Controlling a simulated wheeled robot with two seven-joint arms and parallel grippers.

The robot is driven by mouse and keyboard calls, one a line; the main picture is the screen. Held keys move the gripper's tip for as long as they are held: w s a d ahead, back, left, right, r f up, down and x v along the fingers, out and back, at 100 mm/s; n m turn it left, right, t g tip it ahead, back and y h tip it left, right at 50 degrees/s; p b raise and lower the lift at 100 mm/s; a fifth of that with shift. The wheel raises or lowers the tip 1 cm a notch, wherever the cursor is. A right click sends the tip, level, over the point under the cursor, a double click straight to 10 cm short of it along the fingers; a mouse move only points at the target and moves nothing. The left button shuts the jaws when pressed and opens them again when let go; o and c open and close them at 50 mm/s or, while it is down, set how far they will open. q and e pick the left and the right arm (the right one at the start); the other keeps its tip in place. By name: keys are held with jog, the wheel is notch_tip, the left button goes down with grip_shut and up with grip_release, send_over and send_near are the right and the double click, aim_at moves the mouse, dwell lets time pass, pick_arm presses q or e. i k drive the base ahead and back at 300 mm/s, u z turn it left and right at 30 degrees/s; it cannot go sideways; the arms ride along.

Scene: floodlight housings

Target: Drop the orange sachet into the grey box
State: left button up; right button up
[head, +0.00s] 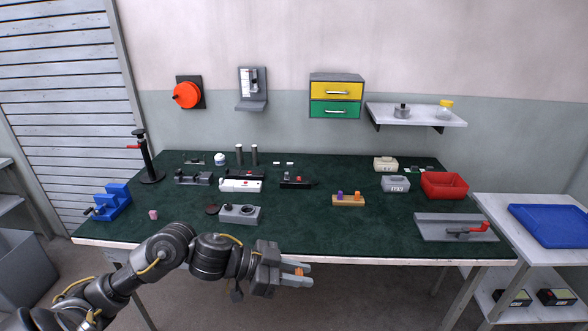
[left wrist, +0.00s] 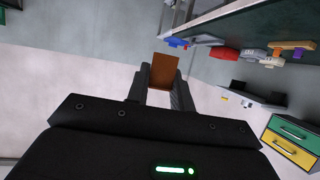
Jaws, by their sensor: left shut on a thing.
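My left gripper (head: 303,275) is shut on the orange sachet (head: 299,271) and holds it in front of the table's front edge. In the left wrist view the sachet (left wrist: 163,72) shows as an orange-brown piece between the two fingers (left wrist: 160,92). A small grey box (head: 396,185) with a label on its front stands on the right part of the table, left of the red bin. The gripper is well apart from it, nearer the front and to the left. The inside of the box is too small to make out. My right gripper is not in view.
The red bin (head: 444,185) and a cream box (head: 386,164) stand near the grey box. A wooden block with pegs (head: 348,199) and a grey tray with a red-handled clamp (head: 456,228) lie nearer the front. The front middle of the green table top (head: 330,235) is clear.

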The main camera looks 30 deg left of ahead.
aim_at(249, 218)
jog(key=z, duration=0.15)
jog(key=i, duration=0.75)
jog(key=u, duration=0.6)
jog(key=i, duration=0.6)
jog(key=u, duration=0.4)
